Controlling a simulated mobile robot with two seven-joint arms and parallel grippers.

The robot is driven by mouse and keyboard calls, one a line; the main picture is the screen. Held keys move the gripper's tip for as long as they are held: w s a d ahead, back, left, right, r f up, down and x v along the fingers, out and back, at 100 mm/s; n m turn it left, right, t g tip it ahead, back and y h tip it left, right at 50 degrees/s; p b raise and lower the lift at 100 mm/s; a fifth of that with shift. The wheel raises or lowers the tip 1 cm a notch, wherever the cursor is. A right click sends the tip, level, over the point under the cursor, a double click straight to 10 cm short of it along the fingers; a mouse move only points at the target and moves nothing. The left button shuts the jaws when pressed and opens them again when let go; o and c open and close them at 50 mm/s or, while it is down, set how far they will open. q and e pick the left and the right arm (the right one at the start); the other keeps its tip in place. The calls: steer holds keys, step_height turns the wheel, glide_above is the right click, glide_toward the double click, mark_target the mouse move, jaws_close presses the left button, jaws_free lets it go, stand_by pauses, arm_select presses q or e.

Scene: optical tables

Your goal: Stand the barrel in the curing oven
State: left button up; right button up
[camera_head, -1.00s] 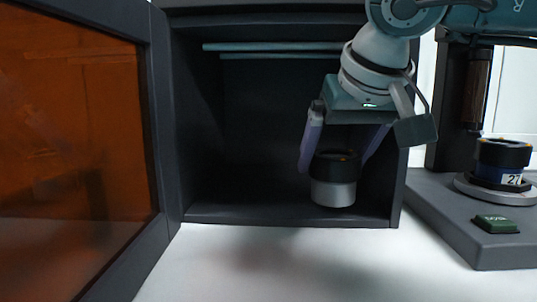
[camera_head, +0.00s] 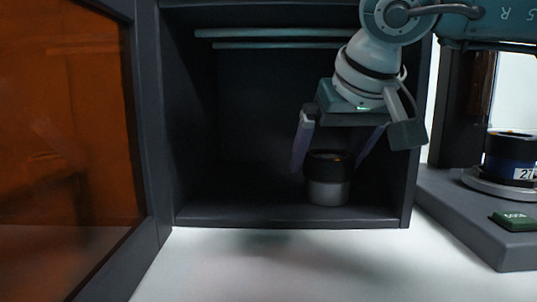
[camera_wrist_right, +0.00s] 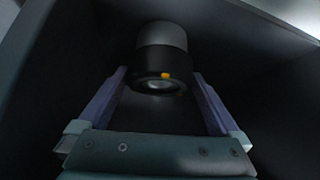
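The barrel (camera_head: 328,190), a short cylinder with a black upper ring and a grey lower body, is upright inside the curing oven (camera_head: 187,216), near the front right of its floor. I cannot tell whether its base touches the floor. My left gripper is not in view.
The oven's amber door (camera_head: 65,150) stands open at the left. Rods (camera_head: 270,33) run across the oven's upper part. To the right is a dark stand (camera_head: 470,215) with a labelled blue-and-black cylinder (camera_head: 510,158) and a green block (camera_head: 513,220). The oven's left half is empty.

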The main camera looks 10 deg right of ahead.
steer(key=shift+r, duration=0.2)
steer(key=p+v, duration=0.5)
steer(key=v, duration=0.7)
steer(key=shift+p, duration=0.4)
